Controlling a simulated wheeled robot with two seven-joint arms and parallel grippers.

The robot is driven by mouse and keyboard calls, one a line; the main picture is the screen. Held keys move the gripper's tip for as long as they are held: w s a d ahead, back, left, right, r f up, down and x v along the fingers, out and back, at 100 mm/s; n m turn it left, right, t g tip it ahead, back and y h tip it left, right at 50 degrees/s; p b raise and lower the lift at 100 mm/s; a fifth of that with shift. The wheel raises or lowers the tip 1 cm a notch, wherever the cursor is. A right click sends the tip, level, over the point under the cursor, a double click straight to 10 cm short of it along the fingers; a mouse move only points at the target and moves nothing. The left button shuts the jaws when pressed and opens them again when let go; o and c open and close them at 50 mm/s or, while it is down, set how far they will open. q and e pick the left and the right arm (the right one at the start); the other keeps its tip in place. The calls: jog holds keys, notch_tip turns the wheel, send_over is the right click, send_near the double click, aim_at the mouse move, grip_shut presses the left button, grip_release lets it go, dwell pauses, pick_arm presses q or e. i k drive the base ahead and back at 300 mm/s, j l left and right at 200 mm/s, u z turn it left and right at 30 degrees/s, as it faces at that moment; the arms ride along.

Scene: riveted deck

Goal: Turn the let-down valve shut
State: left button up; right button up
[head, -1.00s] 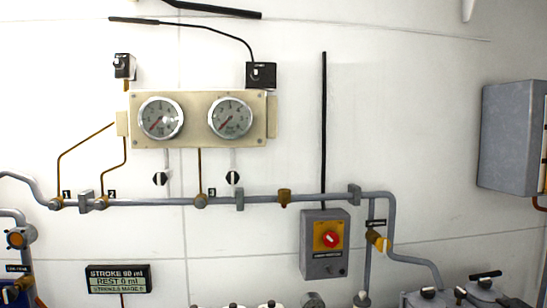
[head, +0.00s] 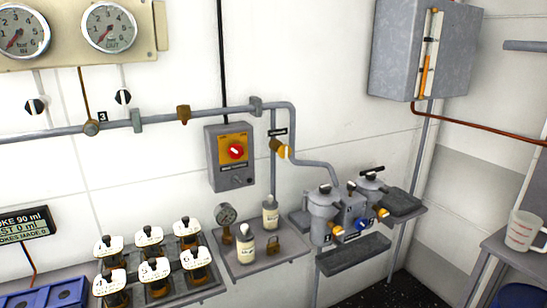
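A yellow-handled valve (head: 280,150) sits on the grey pipe right of the switch box, under a small black label too small to read. I cannot tell whether it is the let-down valve. Two grey canisters stand on a right-hand shelf: a left one (head: 324,213) and a right one (head: 372,190). Between them is a block with a blue knob (head: 361,225), and yellow fittings (head: 337,232) show low down. Neither of my grippers is in view.
A grey box with a red rotary switch (head: 236,152) is on the wall. Two gauges (head: 108,27) are at upper left. Several white-capped, numbered items (head: 150,236) stand on a shelf below. A jug (head: 523,231) stands on a table at right. A wall cabinet (head: 398,50) hangs above.

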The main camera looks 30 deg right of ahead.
aim_at(285, 152)
jog(key=l+z, duration=0.1)
jog(key=l, duration=0.5)
jog(key=i+l, duration=0.15)
jog(key=l, duration=0.45)
jog(key=i+l+z, duration=0.15)
jog(key=l, duration=0.45)
jog(key=k, duration=0.05)
